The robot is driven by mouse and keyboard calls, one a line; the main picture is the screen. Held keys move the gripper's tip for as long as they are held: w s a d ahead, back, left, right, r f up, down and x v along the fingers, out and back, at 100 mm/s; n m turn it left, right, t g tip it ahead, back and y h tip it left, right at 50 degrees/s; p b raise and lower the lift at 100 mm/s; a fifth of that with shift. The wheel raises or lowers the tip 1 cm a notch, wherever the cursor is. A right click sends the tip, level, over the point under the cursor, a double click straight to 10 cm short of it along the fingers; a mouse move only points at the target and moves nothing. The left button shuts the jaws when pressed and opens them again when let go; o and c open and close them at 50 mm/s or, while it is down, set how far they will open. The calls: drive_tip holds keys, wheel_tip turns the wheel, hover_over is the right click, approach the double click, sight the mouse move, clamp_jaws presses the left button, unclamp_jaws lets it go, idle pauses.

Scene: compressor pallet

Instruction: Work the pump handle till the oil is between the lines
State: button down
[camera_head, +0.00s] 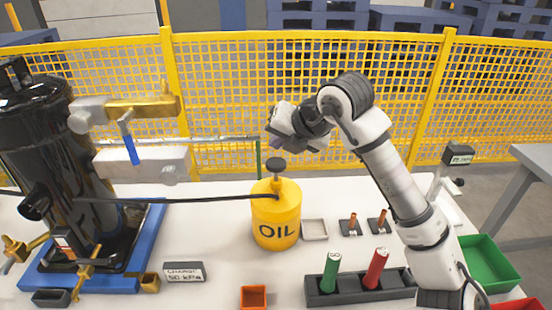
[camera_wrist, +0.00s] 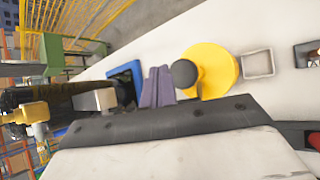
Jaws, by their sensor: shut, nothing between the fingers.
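The yellow oil can (camera_head: 276,218), marked OIL, stands upright on the white table. Its dark round pump knob (camera_head: 276,164) sits on top, and a black hose runs from the can left to the black compressor (camera_head: 40,135). My gripper (camera_head: 274,140) is above the knob, apart from it, its fingers shut and empty. In the wrist view the shut grey-purple fingers (camera_wrist: 158,86) are just left of the knob (camera_wrist: 184,73), with the yellow can (camera_wrist: 222,72) behind it. I cannot make out an oil level or its lines in either view.
A small pale tray (camera_head: 315,229) stands right of the can. A dark rack (camera_head: 345,294) holds a green and a red cylinder. A sign (camera_head: 185,272) and an orange bin (camera_head: 253,297) are in front. The compressor stands on a blue pallet (camera_head: 80,283). Yellow mesh fencing is behind.

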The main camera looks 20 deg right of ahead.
sight(279, 165)
drive_tip(key=shift+r+p, duration=0.55)
drive_tip(key=shift+r, duration=1)
drive_tip(key=shift+f, duration=0.1)
